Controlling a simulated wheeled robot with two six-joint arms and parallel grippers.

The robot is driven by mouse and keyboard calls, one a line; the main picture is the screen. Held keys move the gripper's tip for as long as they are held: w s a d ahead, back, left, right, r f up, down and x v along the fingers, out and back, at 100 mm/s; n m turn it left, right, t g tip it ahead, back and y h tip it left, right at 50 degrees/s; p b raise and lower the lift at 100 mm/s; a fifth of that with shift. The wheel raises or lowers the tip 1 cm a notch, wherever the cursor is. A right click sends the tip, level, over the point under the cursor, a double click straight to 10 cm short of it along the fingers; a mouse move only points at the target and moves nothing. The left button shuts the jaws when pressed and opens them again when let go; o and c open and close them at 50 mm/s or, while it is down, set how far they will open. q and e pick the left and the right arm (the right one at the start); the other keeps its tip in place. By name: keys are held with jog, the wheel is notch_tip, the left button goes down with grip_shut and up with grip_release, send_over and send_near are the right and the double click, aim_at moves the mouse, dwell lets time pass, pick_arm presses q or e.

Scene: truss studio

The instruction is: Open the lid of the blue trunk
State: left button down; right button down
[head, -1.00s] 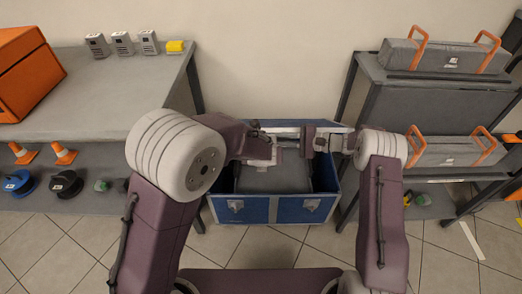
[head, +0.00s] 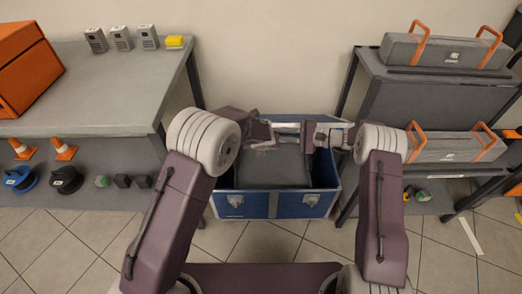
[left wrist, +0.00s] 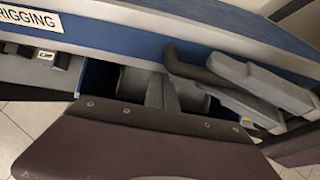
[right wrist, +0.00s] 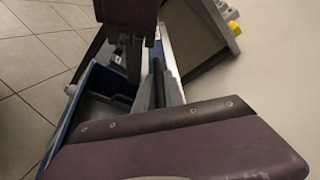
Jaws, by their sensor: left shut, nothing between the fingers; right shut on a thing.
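The blue trunk (head: 305,205) stands on the floor between the two shelf units, its front latches facing me. Its lid is raised and leans back at the rear; the lid's blue face with a "RIGGING" label fills the top of the left wrist view (left wrist: 130,32). The trunk's grey inside shows in the head view. My right gripper (head: 318,136) is shut on a dark handle (left wrist: 185,66) at the lid. My left gripper (left wrist: 160,92) is shut and empty, close below the lid and left of the right gripper. Its fingertips are mostly hidden in the head view.
A grey bench (head: 95,97) on the left carries an orange case (head: 25,70) and small boxes. A grey rack (head: 440,105) on the right holds long grey cases with orange handles. The wall is close behind the trunk. Tiled floor in front is free.

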pick_arm(q)
jog(key=shift+w+r, duration=0.1)
jog(key=shift+r, duration=0.05)
jog(key=shift+w+a+r, duration=0.1)
jog(key=shift+w+r, duration=0.75)
jog(key=shift+r, duration=0.3)
pick_arm(e)
jog(key=shift+s+f, duration=0.1)
jog(key=shift+f, duration=0.15)
jog(key=c, duration=1.4)
grip_release()
jog(key=shift+c, duration=0.2)
jog(key=shift+d, duration=0.1)
